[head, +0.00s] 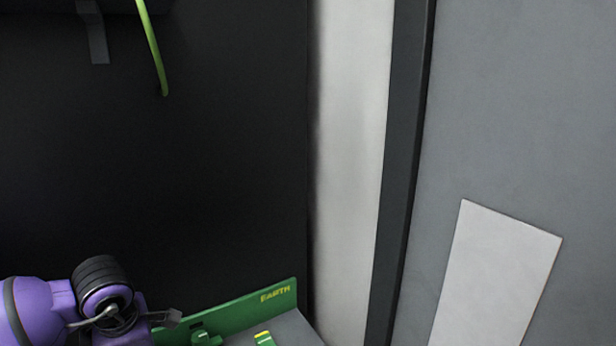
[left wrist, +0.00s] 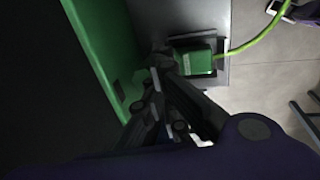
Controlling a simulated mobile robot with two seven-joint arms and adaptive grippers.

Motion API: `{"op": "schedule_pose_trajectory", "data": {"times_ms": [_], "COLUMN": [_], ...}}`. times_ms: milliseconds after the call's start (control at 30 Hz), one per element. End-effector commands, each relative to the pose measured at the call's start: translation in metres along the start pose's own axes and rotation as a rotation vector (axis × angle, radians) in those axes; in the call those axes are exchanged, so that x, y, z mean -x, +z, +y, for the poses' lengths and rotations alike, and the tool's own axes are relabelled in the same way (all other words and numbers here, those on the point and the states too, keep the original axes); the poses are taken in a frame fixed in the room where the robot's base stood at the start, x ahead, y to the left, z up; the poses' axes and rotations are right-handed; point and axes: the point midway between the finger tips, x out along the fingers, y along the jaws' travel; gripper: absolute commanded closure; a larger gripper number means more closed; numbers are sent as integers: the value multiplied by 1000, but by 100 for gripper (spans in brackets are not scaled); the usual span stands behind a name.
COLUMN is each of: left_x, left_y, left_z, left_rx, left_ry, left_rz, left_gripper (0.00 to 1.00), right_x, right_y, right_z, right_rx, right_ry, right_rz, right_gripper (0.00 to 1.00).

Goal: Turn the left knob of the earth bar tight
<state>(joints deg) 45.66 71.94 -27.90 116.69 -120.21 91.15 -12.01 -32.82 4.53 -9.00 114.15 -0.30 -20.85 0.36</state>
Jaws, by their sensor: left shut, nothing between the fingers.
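The earth bar's green back plate (head: 240,308), with yellow EARTH lettering, stands at the bottom of the head view. I cannot tell for sure which is the left knob. My left gripper (head: 174,318) comes in from the left, shut and empty, close to the plate. In the left wrist view its fingertips (left wrist: 160,62) are together beside a green block (left wrist: 195,58); contact is unclear. My right gripper is not in view.
A green-yellow cable (head: 155,55) hangs at the upper left of the head view. Another green cable (left wrist: 255,42) runs from the block in the left wrist view. A dark wall, a pale post (head: 350,150) and a grey panel (head: 520,120) stand behind.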

Motion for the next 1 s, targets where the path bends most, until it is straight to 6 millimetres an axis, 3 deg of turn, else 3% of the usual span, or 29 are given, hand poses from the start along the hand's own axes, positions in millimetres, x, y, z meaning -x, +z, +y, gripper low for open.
{"op": "schedule_pose_trajectory", "data": {"times_ms": [1000], "left_x": [1], "left_y": [-15], "left_z": [-5], "left_rx": [0], "left_ry": [0], "left_rz": [1], "left_gripper": [100], "right_x": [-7], "right_y": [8], "right_z": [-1], "right_rx": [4], "right_ry": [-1], "right_rz": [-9], "right_gripper": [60]}}
